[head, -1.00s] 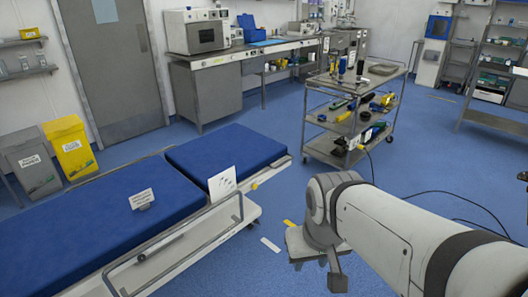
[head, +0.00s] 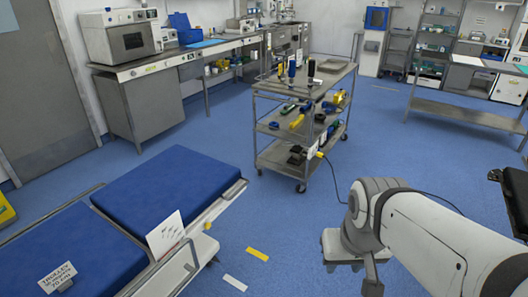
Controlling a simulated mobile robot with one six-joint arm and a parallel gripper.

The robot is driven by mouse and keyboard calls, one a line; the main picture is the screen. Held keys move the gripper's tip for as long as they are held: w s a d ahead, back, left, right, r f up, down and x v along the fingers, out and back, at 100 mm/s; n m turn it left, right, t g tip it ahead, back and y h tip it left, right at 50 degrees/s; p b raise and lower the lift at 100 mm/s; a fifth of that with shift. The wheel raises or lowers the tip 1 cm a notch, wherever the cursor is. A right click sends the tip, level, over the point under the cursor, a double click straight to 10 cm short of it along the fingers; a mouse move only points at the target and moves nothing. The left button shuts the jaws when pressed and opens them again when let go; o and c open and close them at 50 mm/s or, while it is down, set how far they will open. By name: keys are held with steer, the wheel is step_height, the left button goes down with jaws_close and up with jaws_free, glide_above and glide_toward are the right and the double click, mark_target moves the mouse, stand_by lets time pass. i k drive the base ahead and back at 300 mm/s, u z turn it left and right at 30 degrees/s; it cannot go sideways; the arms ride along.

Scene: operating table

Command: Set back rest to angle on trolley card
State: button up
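The operating table (head: 160,272) has blue pads. Its far pad section (head: 170,188), which may be the back rest, looks about flat. A white card (head: 166,236) with unreadable marks stands at the table's near edge. A lettered card (head: 58,277) stands on the nearer pad; its first word looks like "TROLLEY".
A yellow floor strip (head: 257,254) and a white one (head: 235,282) lie between table and arm. A black cable runs from the trolley. Blue floor is free around the trolley.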

mark_target(190, 182)
steer(key=i, duration=1.4)
steer(key=u, duration=0.7)
steer(key=k, duration=0.75)
steer(key=u, duration=0.2)
steer(key=i, duration=0.85)
steer(key=z, duration=0.15)
